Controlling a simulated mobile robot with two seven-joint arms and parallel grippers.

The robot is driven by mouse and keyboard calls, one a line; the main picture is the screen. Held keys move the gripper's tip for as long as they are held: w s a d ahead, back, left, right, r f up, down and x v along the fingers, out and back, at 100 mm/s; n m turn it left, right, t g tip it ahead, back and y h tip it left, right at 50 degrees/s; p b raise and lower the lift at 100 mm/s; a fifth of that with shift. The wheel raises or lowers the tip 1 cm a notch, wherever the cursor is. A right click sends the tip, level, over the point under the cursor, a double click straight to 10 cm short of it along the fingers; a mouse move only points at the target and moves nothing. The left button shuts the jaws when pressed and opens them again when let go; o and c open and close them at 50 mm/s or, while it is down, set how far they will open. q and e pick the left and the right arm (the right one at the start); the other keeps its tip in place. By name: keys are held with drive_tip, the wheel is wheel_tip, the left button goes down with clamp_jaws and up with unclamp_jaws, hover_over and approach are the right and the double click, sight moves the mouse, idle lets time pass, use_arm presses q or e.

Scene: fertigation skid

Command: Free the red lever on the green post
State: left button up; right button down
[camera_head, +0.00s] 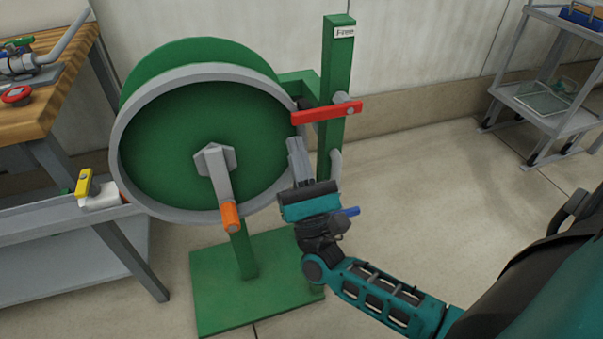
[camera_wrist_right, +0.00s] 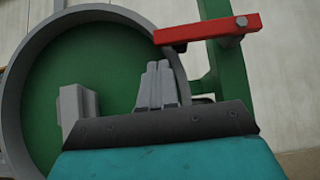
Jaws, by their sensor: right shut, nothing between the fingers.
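The red lever (camera_head: 318,113) lies nearly level across the green post (camera_head: 338,65), held by a bolt at its right part. Its left end is at the right rim of the green drum (camera_head: 185,145); I cannot tell whether it touches. A label reading "Free" (camera_head: 344,32) is at the top of the post. My right gripper (camera_head: 294,145) is shut and empty, just below the lever's left end. In the right wrist view, the lever (camera_wrist_right: 207,34) is above and right of my shut fingertips (camera_wrist_right: 158,68). My left gripper is not in view.
A grey crank (camera_head: 218,175) with an orange handle (camera_head: 230,215) sits on the drum's front. The drum stands on a green base plate (camera_head: 225,290). A wooden bench (camera_head: 55,80) is at left, a grey shelf rack (camera_head: 540,110) at right. Floor right of the post is clear.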

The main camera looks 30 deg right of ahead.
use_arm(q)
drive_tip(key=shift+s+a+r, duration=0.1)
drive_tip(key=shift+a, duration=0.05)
use_arm(e)
drive_tip(key=shift+r, duration=0.85)
drive_tip(key=shift+r+m, duration=0.1)
drive_tip(key=shift+m, duration=0.2)
